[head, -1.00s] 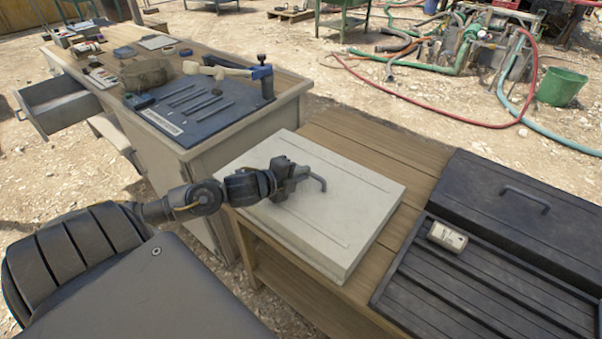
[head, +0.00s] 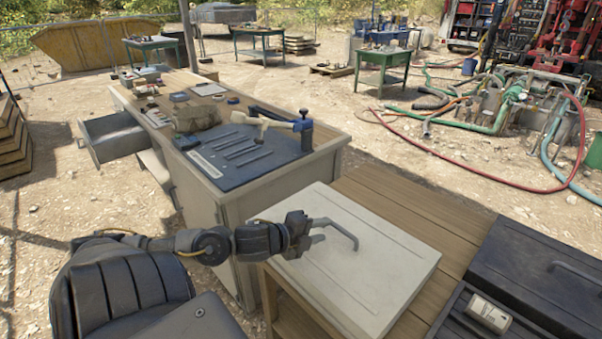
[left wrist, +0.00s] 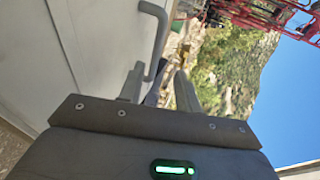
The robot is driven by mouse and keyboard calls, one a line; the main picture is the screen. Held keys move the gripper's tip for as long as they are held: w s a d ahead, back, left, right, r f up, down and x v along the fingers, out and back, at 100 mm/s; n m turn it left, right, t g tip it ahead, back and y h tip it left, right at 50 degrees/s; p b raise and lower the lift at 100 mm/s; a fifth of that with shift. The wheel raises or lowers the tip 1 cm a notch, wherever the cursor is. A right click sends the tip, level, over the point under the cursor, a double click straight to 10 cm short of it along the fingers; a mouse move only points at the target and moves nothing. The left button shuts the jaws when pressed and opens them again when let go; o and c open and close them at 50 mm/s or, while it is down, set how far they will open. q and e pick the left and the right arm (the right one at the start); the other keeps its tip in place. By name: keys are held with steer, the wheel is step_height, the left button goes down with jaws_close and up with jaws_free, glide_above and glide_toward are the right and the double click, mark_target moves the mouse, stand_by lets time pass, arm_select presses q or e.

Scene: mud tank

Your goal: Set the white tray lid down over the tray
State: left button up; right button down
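The white tray lid (head: 375,275), with a grey bar handle (head: 340,232) on top, lies flat as the top of a white box shape at the wooden table's left end. I cannot make out a seam between lid and tray; the tray cannot be told apart. My left gripper (head: 307,232) is just left of the handle, low over the lid. In the left wrist view its two fingers (left wrist: 159,88) stand apart, with the handle (left wrist: 155,40) beyond them and the white lid (left wrist: 80,45) at left. My right gripper is out of view.
A black ribbed tray (head: 450,325) with a black lid (head: 545,275) and a small pale device (head: 489,314) sits on the wooden table (head: 410,215) at right. A desk (head: 325,145) with tools stands behind at left. Hoses lie on the ground farther back.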

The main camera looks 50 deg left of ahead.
arm_select(q)
steer(key=v, duration=0.4)
steer(key=shift+s+r, duration=0.15)
steer(key=shift+s, duration=0.25)
steer(key=shift+p+v, duration=0.3)
steer(key=shift+v, duration=0.6)
